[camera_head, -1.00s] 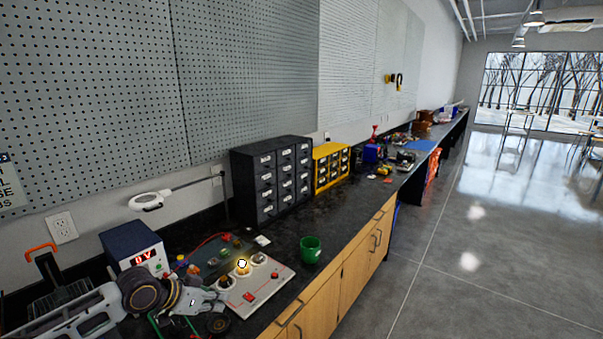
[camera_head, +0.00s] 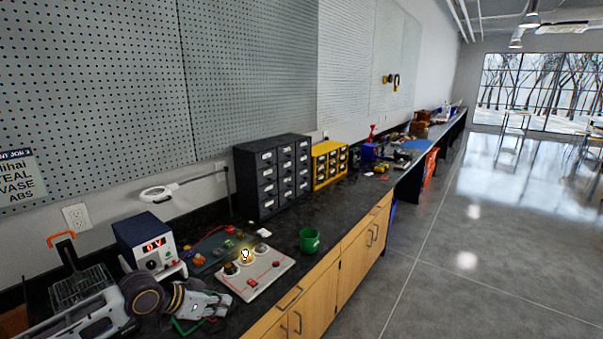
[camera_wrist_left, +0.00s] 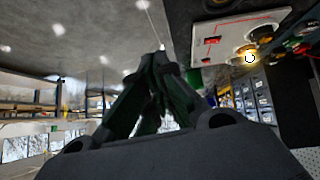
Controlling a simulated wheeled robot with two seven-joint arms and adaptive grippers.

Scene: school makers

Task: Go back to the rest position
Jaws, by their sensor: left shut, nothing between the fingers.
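My left gripper (camera_head: 222,304) is low at the left of the head view, over the black worktop (camera_head: 275,230). It is beside the near left end of a white circuit board (camera_head: 262,288) with a lit bulb (camera_head: 245,255). In the left wrist view the fingers (camera_wrist_left: 160,65) are together with nothing between them. The board also shows in the left wrist view (camera_wrist_left: 228,38), apart from the fingers. My right gripper is not in view.
A power supply (camera_head: 150,243) reading 0V stands behind my left arm. A green cup (camera_head: 309,240), black drawer cabinet (camera_head: 270,178) and yellow drawer cabinet (camera_head: 329,165) stand farther along. A magnifier lamp (camera_head: 158,194) leans over the bench. The floor (camera_head: 480,270) at the right is clear.

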